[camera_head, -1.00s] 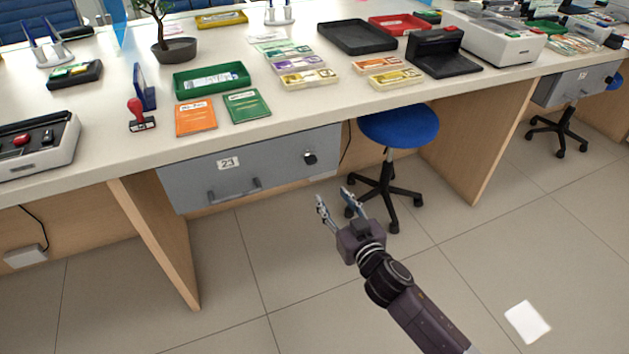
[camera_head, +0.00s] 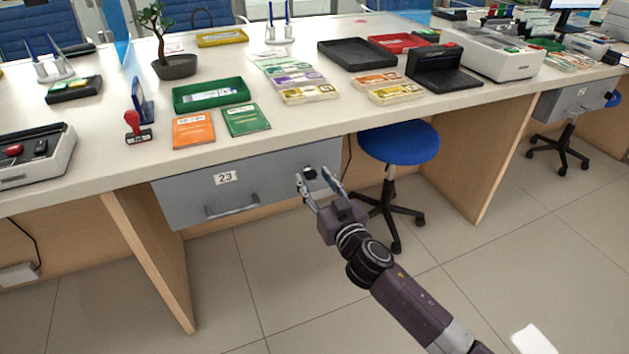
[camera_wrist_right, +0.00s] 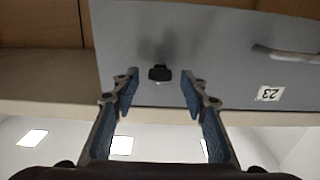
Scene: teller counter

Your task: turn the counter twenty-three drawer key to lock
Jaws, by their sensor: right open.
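The grey drawer (camera_head: 245,186) under the counter carries a label (camera_head: 226,177) reading 23 and a bar handle (camera_head: 232,210). Its dark key (camera_head: 309,172) sits in the lock at the upper right of the front. My right gripper (camera_head: 319,180) is open and empty in front of the key. In the right wrist view, the key (camera_wrist_right: 160,73) shows between and just beyond the two open fingertips (camera_wrist_right: 157,78), apart from both. The label appears upside down there. My left gripper is not in view.
A blue stool (camera_head: 398,142) stands just right of the drawer, close to my right gripper. A wooden side panel (camera_head: 150,255) is at the drawer's left. On the counter above are booklets, trays and stamps.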

